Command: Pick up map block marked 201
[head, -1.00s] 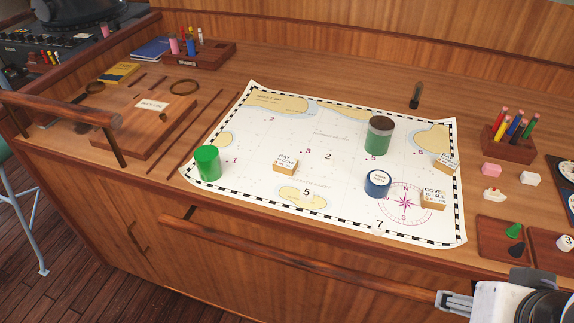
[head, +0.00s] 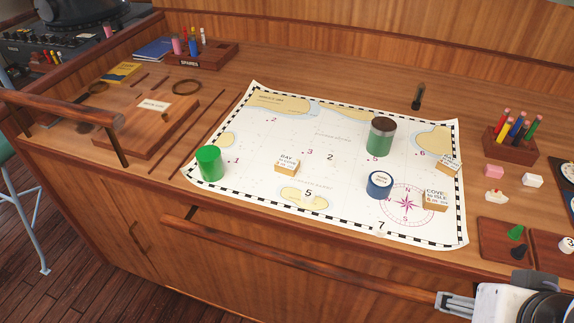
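Three small wooden blocks with white printed tops sit on the sea chart (head: 262,187). One block (head: 287,165) reads "BAY to COVE" and lies left of the chart's middle. One block (head: 436,200) reads "COVE to ISLE" and lies at the right, over the compass rose. The third block (head: 449,165) lies near the chart's right edge, its print unclear. I cannot read 201 on any of them; the small lower print is too fine. My gripper (head: 453,302) is at the bottom right, in front of the desk, away from all the blocks. I cannot tell its opening.
A green cylinder (head: 210,163), a tall green jar (head: 381,140) and a blue round tin (head: 379,185) stand on the chart. A pen holder (head: 511,149) and small wooden trays (head: 497,240) are at right. A rail (head: 300,264) runs along the desk front.

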